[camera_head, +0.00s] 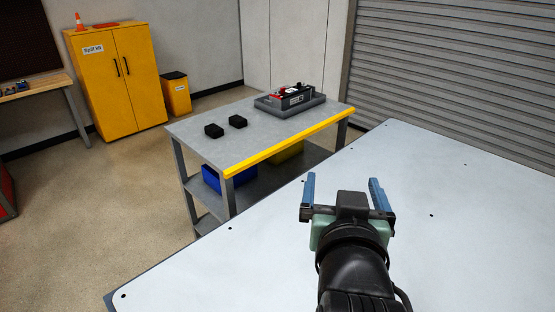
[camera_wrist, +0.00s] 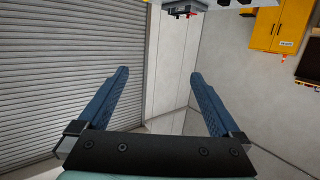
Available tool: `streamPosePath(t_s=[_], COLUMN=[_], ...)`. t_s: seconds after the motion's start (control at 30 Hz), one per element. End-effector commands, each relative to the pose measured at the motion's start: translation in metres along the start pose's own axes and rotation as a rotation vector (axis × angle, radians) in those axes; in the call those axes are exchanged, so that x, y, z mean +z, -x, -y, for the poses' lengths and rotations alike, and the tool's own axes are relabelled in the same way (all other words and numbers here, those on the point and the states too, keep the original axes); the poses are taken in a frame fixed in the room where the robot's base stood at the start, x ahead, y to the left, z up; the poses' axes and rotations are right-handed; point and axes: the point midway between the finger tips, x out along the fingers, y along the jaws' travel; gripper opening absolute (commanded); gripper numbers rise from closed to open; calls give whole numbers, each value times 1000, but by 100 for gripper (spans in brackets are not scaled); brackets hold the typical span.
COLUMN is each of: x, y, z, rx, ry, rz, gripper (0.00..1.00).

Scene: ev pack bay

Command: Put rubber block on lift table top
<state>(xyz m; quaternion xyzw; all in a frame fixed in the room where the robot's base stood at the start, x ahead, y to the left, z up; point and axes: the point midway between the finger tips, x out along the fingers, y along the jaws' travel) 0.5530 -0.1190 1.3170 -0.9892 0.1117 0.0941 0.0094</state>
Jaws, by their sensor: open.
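Two small black blocks, which look like rubber blocks, lie apart on a grey cart: one block (camera_head: 214,131) at the left and another block (camera_head: 238,122) just right of it. The large pale flat surface (camera_head: 455,240) in the foreground appears to be the lift table top; it is bare. My gripper (camera_head: 343,187) is above this surface, open and empty, with its blue fingers spread wide. In the wrist view my gripper (camera_wrist: 158,75) also shows open, with nothing between the fingers. The blocks are well beyond my gripper.
The grey cart (camera_head: 185,127) has a yellow front edge and carries a battery (camera_head: 292,97) in a grey tray (camera_head: 262,106). Its lower shelf holds a blue bin (camera_head: 212,180) and a yellow bin (camera_head: 287,153). A yellow cabinet (camera_head: 120,80) and yellow waste bin (camera_head: 177,95) stand behind. Open floor lies left.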

Motion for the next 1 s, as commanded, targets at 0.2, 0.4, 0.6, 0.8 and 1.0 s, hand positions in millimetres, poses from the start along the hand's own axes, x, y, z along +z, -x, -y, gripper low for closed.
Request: streamPosePath(t_s=[0.2,0.4,0.6,0.8,1.0], x=[-183,-256,-270,-269,-269], y=[87,170,192,191,190], z=[64,87,91,91,90], rx=[-129,-205,-224,-223,-222], ry=[-24,-61,-73,-73,-72], rz=[-601,-927,-1005,-1001,-999], gripper=[100,100,100,100,98])
